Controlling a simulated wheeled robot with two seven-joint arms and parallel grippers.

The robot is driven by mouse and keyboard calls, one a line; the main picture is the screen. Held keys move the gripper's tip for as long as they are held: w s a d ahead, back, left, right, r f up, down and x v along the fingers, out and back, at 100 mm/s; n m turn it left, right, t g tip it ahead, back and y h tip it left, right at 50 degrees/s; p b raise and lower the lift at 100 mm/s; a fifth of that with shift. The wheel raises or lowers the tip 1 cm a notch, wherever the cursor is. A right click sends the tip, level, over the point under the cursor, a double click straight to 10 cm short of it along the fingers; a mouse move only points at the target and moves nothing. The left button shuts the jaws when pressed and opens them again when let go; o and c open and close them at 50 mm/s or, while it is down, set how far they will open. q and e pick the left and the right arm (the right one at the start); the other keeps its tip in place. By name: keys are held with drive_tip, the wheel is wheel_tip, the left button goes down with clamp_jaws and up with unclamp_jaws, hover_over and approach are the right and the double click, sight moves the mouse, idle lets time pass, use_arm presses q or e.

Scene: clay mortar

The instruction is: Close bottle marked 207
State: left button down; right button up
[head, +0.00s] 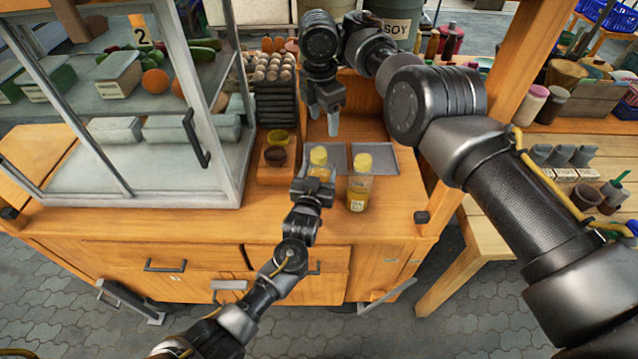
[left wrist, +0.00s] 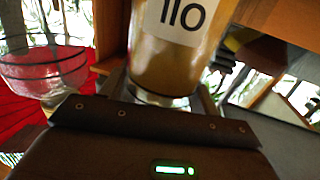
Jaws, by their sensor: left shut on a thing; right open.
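Two bottles of yellow liquid with yellow tops are at the front of the counter. My left gripper (head: 316,181) is shut on the left bottle (head: 319,171), which looks upright. In the left wrist view this bottle (left wrist: 172,66) fills the top middle, and its white label, partly cut off, seems to read "110". The right bottle (head: 360,185) stands upright beside it, apart from both grippers. Its small label is too small to read, so I cannot make out 207 on either. My right gripper (head: 327,118) is open and empty, fingers down, above and behind the left bottle.
Two shallow grey trays (head: 372,158) lie behind the bottles. A glass case (head: 150,150) of vegetables stands left. Eggs (head: 268,66) are at the back. The counter's front right is clear.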

sight(319, 152)
drive_tip(key=shift+s+n, duration=0.3)
drive_tip(key=shift+n, duration=0.3)
drive_tip(key=shift+s+a+f+n+g, duration=0.15)
drive_tip(key=shift+s+f+n+g, duration=0.15)
drive_tip(key=shift+s+f+g, duration=0.15)
drive_tip(key=shift+a+f+n+y, duration=0.2)
drive_tip(key=shift+a+n+y, duration=0.1)
drive_tip(key=shift+a, duration=0.05)
drive_tip(key=shift+w, duration=0.1)
drive_tip(key=shift+f, duration=4)
drive_tip(key=shift+c, duration=0.5)
